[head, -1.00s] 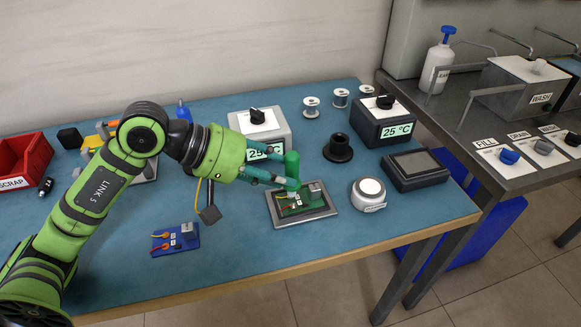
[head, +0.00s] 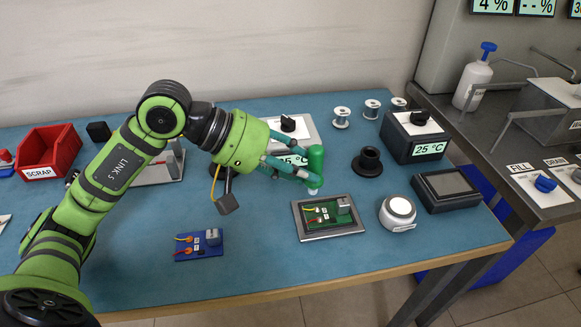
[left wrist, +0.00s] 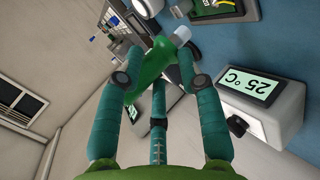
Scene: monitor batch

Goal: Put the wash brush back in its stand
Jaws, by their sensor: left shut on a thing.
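The wash brush is a green handle with a pale tip (head: 315,160), held roughly upright with its tip down. My left gripper (head: 296,166) is shut on it, above the back edge of a tray with a green circuit board. In the left wrist view the brush (left wrist: 150,76) lies between the teal fingers (left wrist: 158,82), its pale tip toward the board. The black round holder (head: 368,162), which looks like the stand, is on the blue table just right of the brush, apart from it. My right gripper is not in view.
The tray with the green board (head: 329,217) lies below the brush. A white round pot (head: 398,212) and a dark flat box (head: 446,189) are to its right. Boxes reading 25 °C (head: 415,137) stand behind. A blue board (head: 199,245) lies at the front left.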

